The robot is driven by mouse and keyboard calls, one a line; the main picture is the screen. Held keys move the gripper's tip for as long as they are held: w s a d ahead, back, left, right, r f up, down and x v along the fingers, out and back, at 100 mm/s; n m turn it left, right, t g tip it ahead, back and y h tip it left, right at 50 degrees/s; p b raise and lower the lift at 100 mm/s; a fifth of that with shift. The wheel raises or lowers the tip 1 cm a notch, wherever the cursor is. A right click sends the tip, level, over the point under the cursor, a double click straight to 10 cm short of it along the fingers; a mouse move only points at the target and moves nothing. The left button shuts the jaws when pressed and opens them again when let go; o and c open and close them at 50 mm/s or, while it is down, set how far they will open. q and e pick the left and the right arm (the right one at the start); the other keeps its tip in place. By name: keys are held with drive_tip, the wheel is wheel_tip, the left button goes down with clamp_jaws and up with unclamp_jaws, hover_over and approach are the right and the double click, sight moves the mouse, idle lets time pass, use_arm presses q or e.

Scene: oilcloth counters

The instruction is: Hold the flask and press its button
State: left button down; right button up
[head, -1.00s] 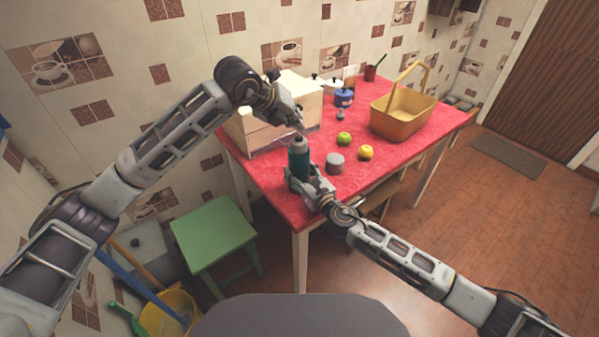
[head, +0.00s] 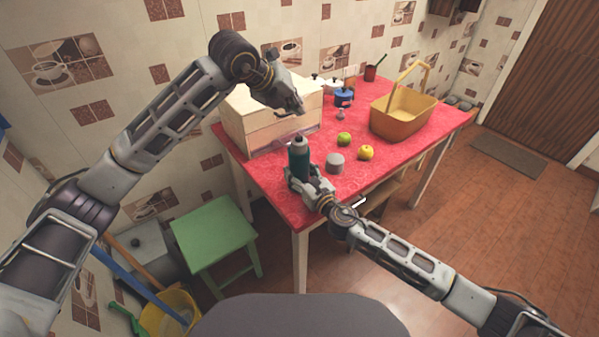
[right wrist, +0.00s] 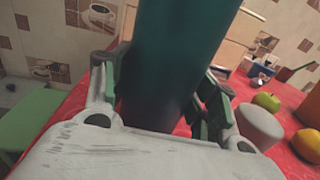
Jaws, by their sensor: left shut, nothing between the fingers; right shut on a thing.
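The flask (head: 299,160) is a dark teal cylinder with a grey top. It stands upright near the left front edge of the red table. My right gripper (head: 301,181) is shut around its lower part, and the right wrist view shows the flask (right wrist: 172,60) between the two fingers (right wrist: 160,98). The button cannot be made out at this size. My left gripper (head: 296,108) is shut and empty, raised above and behind the flask's top, apart from it and in front of the wooden box.
A pale wooden box (head: 262,126) stands behind the flask. A grey tin (head: 335,163), a green apple (head: 344,139), a yellow fruit (head: 366,152) and a yellow basket (head: 400,118) are to the right on the red table (head: 375,180). A green stool (head: 212,232) stands left.

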drive_tip(key=o, duration=1.6)
drive_tip(key=shift+v, duration=5.95)
